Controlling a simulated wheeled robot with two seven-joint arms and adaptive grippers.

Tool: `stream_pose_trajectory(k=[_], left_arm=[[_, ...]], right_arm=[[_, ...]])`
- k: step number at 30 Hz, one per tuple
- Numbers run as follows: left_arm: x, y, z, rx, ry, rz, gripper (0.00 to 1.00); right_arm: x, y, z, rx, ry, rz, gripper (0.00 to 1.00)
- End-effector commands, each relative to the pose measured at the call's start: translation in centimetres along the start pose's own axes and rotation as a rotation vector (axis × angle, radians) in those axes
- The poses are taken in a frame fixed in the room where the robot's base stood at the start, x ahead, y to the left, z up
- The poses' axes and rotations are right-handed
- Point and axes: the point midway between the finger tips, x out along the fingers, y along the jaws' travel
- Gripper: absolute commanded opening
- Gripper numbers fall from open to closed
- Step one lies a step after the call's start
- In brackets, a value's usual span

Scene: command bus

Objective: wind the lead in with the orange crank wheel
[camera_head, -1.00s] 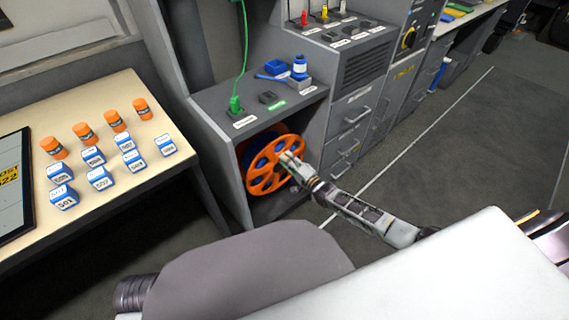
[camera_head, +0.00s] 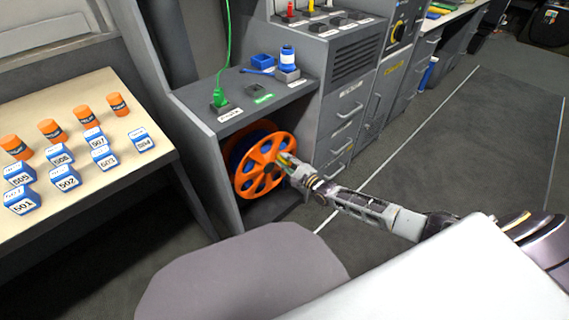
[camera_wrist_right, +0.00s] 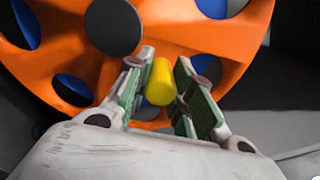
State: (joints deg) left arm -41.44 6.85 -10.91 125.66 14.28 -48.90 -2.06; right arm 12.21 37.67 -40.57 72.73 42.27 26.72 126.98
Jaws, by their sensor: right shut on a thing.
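The orange crank wheel (camera_head: 247,184) stands upright in the open bay under the grey counter, and its spokes fill much of the right wrist view (camera_wrist_right: 190,38). Blue shows through its holes, on the reel behind it. My right gripper (camera_head: 286,164) is at the wheel's right side. In the right wrist view its fingers (camera_wrist_right: 163,75) are shut on the yellow knob (camera_wrist_right: 160,83) near the wheel's dark hub (camera_wrist_right: 112,27). A green lead (camera_head: 228,45) hangs down to a green plug (camera_head: 219,98) on the counter. My left gripper is out of view.
The bay's grey side panel (camera_head: 208,170) stands close left of the wheel, with drawers (camera_head: 343,130) to the right. A table (camera_head: 110,180) at left holds orange canisters and numbered blue-and-white blocks. A grey rounded shape (camera_head: 240,275) fills the lower foreground. The floor at right is clear.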

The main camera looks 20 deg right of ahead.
Motion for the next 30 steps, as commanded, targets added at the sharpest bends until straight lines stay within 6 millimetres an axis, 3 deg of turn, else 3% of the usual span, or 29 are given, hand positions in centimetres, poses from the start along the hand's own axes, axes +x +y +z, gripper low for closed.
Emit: stream_pose_trajectory(k=[23,24,28,30], left_arm=[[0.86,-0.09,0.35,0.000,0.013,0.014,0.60],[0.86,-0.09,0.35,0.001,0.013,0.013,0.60],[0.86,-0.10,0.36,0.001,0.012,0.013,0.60],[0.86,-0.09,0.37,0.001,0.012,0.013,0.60]], right_arm=[[-0.03,0.47,-0.50,0.104,0.002,0.001,0.00],[-0.03,0.48,-0.50,0.104,0.002,0.001,0.28],[-0.03,0.48,-0.47,0.104,0.002,0.001,0.45],[-0.02,0.48,-0.46,0.104,0.001,0.001,0.46]])
